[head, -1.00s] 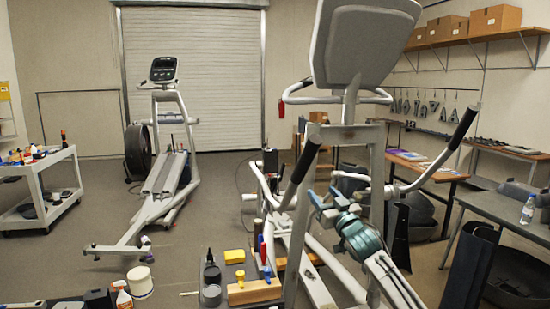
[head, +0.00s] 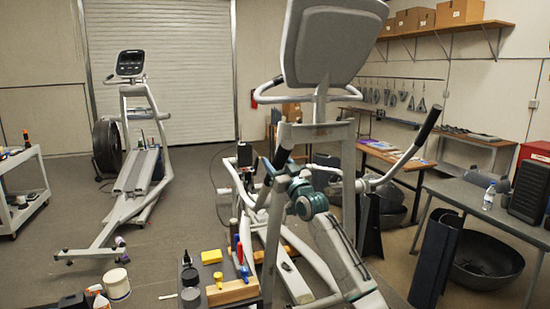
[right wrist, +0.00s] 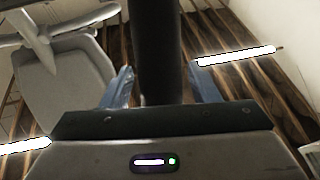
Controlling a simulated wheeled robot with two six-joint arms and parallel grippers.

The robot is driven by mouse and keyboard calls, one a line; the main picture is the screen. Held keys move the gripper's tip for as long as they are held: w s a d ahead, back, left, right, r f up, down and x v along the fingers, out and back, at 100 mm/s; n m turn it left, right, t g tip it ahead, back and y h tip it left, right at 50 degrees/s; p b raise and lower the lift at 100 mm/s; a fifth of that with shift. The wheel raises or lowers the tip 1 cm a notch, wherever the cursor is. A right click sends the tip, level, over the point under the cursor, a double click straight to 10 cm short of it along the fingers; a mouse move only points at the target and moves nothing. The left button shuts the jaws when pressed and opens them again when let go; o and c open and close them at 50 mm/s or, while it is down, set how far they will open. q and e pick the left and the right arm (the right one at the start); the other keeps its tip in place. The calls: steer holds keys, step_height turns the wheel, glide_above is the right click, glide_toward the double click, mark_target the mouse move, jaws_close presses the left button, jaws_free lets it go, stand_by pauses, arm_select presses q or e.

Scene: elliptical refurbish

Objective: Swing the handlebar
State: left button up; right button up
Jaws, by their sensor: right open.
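The near elliptical has two white moving handlebars with black grips. The left handlebar's grip (head: 287,143) leans up beside the upright frame, and the right handlebar's grip (head: 428,125) stands apart at the right. My right gripper (head: 277,168) is at the left grip, partly hidden by my arm. In the right wrist view, my gripper's blue fingers (right wrist: 157,88) are open, one on each side of a thick black bar (right wrist: 157,45). Gaps show on both sides of the bar. My left gripper is not in view.
The elliptical's grey console (head: 333,42) and frame stand close to my arm. A low surface with a wooden block (head: 233,292), bottles and tools is below. A second elliptical (head: 140,170) stands back left. A workbench (head: 480,205) is at the right. Floor at left centre is clear.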

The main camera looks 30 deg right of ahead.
steer(key=shift+x, duration=0.9)
steer(key=shift+a, duration=0.1)
steer(key=shift+c, duration=0.4)
jaws_close()
